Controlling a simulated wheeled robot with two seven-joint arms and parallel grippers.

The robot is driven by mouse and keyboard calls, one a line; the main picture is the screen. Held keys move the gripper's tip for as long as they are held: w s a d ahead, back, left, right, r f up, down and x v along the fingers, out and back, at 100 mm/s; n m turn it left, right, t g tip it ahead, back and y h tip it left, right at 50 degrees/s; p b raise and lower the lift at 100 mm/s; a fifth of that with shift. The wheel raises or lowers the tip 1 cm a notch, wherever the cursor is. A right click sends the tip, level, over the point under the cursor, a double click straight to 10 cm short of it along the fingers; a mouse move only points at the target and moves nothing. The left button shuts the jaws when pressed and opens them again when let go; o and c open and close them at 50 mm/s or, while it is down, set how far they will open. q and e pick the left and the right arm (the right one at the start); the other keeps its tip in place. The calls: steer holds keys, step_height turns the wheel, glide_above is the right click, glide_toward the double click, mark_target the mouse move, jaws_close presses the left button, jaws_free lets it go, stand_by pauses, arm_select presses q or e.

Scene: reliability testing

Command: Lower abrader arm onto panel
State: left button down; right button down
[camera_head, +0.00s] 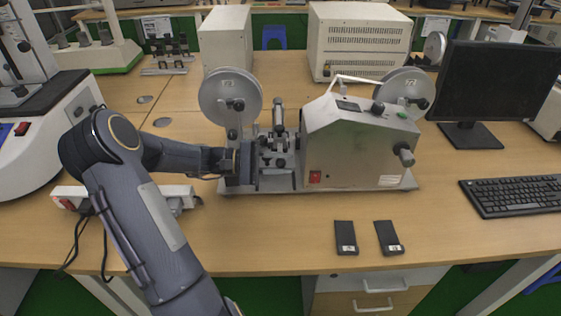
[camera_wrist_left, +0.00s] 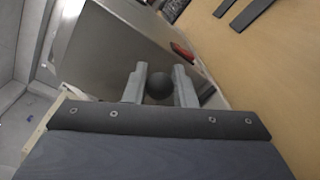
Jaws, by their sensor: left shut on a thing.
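The abrader (camera_head: 355,150) is a grey metal machine with two round reels, standing on a flat base in the middle of the bench in the head view. My left gripper (camera_head: 268,163) reaches in from the left to the mechanism left of its housing. In the left wrist view, the two grey fingers of my left gripper (camera_wrist_left: 160,86) are closed around a round black knob (camera_wrist_left: 160,88). The arm that carries the knob is mostly hidden, so its angle is unclear. Whether a panel lies beneath it cannot be told. My right gripper is in neither view.
Two flat dark pieces (camera_head: 346,238) lie on the bench in front of the abrader. A monitor (camera_head: 497,82) and keyboard (camera_head: 515,195) stand at right. A white power strip (camera_head: 175,196) lies under my left arm. Bare bench is at the front.

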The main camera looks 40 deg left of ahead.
arm_select(q)
steer(key=c, duration=1.3)
jaws_free()
steer(key=shift+o, duration=0.2)
steer(key=v, duration=0.7)
steer(key=shift+s+a, duration=0.25)
steer(key=shift+a, duration=0.1)
